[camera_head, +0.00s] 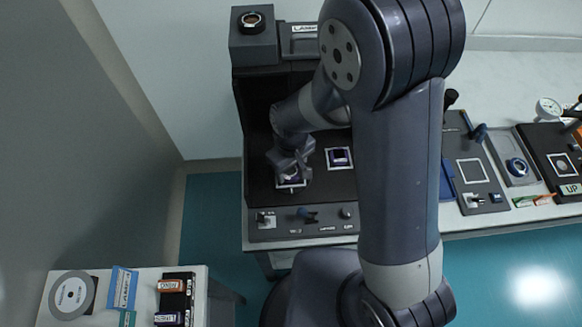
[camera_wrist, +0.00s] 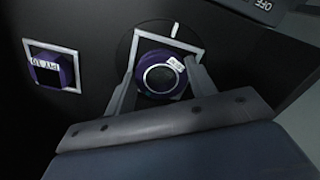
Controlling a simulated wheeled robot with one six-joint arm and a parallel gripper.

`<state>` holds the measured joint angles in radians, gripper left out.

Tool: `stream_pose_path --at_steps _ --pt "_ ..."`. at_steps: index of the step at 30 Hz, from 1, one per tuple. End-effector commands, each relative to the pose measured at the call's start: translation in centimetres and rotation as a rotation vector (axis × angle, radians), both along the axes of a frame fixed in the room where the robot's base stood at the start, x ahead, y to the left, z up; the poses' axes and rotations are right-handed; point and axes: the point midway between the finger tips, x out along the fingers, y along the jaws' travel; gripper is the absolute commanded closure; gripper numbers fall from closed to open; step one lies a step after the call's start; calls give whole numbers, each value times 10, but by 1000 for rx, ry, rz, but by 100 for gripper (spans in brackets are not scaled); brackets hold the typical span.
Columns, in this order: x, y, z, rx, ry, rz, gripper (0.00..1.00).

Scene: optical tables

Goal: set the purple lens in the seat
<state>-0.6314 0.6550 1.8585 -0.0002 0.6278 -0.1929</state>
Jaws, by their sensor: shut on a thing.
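The purple lens (camera_wrist: 162,75) is a round purple piece with a dark centre and a small white label. My gripper (camera_wrist: 160,84) is shut on it, one finger at each side. The lens is over a white square outline (camera_wrist: 172,40) with a dark ring around it on the black bench. I cannot tell whether it touches the surface. In the head view my gripper (camera_head: 291,166) points down at the bench, and a little purple (camera_head: 291,182) shows below it; the fingers and arm hide most of the lens there.
A purple block (camera_head: 340,157) with a label sits in another white square to the right on the black bench (camera_head: 258,130). A control strip (camera_head: 330,226) with switches runs along the front edge. My arm covers the bench's right part. A side table (camera_head: 55,318) stands lower left.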

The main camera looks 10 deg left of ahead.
Motion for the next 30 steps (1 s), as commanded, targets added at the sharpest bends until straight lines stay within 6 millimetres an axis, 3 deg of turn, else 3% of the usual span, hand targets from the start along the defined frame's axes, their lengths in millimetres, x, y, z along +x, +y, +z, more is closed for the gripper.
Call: stream_pose_path --at_steps 3,4,11,23,30 --pt "0 0 -5 0 0 0 74" --pt "0 0 -3 0 0 0 46" --pt "0 0 -3 0 0 0 27" --pt "0 0 5 1 -1 0 25" --pt "1 1 43 4 -5 0 25"
